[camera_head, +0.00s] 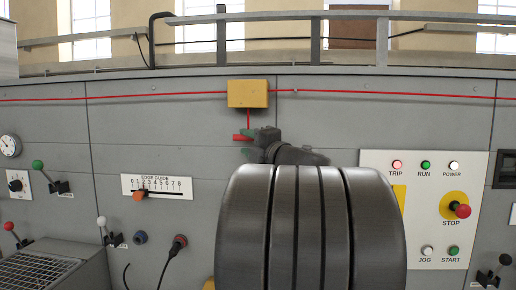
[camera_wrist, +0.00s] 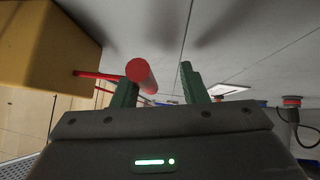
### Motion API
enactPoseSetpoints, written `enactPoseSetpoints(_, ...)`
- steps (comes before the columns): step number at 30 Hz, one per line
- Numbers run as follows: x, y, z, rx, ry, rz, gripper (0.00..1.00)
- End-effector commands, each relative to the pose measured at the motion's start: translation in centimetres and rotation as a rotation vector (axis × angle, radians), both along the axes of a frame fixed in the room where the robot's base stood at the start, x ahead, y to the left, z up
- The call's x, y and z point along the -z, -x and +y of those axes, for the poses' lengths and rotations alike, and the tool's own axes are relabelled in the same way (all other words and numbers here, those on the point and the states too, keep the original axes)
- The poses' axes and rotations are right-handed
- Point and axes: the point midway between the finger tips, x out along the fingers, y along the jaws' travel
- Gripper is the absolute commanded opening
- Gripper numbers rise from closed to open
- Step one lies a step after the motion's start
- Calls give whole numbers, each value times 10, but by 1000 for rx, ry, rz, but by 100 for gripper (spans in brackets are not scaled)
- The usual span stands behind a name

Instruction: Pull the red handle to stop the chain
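The red handle (camera_head: 241,137) is a short red bar hanging on a thin red rod below a yellow box (camera_head: 247,93) on the grey machine panel. My gripper (camera_head: 254,134), with green fingers, is right at the handle; my arm hides part of this area. In the wrist view the handle (camera_wrist: 142,72) shows as a red cylinder seen nearly end-on, beside the left finger and partly in the gap of my gripper (camera_wrist: 158,74). The fingers are apart, with clear space to the right finger. I cannot tell whether the left finger touches the handle. The chain is not identifiable.
A red cord (camera_head: 150,95) runs along the panel through the yellow box. A white control plate (camera_head: 375,220) at right carries lamps and a red stop button (camera_head: 463,210). An edge guide scale (camera_head: 157,187) and several levers are at left. A railing (camera_head: 340,15) runs above.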

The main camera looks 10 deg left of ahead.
Motion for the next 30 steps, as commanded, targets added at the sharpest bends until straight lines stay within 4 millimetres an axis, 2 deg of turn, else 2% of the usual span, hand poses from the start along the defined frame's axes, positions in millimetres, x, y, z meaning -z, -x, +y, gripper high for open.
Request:
enactPoseSetpoints(18, 16, 72, -75, 5, 1, -1, 38)
enactPoseSetpoints(24, 18, 87, -91, 3, -1, 0, 38)
enactPoseSetpoints(30, 19, 93, -96, 1, 0, -1, 38)
